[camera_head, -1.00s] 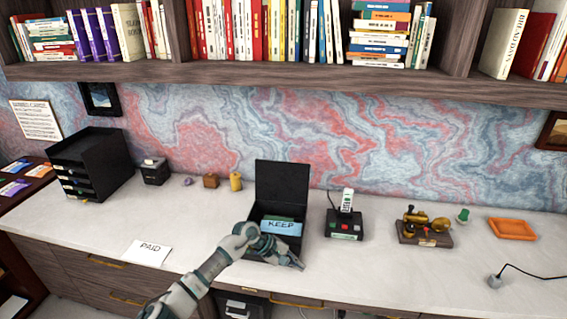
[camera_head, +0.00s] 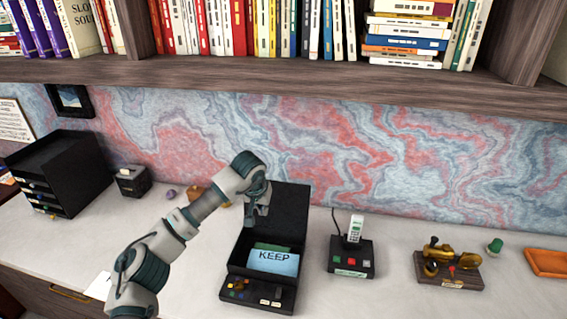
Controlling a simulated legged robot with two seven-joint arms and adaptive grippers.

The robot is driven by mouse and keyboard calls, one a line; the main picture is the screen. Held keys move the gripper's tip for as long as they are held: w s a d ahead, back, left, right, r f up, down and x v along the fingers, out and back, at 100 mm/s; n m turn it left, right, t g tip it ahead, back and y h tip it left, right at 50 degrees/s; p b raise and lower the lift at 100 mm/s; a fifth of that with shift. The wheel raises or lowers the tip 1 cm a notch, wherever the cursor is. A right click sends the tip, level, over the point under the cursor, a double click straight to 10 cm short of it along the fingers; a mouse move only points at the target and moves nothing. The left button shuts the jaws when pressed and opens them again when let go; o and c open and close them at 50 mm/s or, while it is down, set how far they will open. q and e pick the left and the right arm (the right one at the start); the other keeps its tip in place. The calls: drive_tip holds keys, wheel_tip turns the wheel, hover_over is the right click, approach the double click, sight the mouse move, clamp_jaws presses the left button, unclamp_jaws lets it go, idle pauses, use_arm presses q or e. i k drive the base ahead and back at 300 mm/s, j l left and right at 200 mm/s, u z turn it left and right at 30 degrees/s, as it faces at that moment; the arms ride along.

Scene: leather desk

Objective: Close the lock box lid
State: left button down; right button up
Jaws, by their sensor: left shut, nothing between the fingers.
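The black lock box (camera_head: 260,291) stands on the white desk with its lid (camera_head: 289,207) raised at the back. A blue card marked KEEP (camera_head: 273,262) and a green item (camera_head: 262,247) lie inside. Colored buttons show on its front panel. My left arm reaches in from the left, and my left gripper (camera_head: 256,215) hangs at the left side of the raised lid, pointing down. It is shut with nothing in it. I cannot tell whether it touches the lid. My right gripper is not in view.
A phone on a black base (camera_head: 350,258) stands right of the box. Farther right are a brass device on a wooden base (camera_head: 449,270) and an orange tray (camera_head: 547,262). A black drawer unit (camera_head: 61,176) and a small black box (camera_head: 132,181) stand left. A bookshelf (camera_head: 300,72) overhangs the back.

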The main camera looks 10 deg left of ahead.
sight(289, 204)
drive_tip(key=i, duration=0.95)
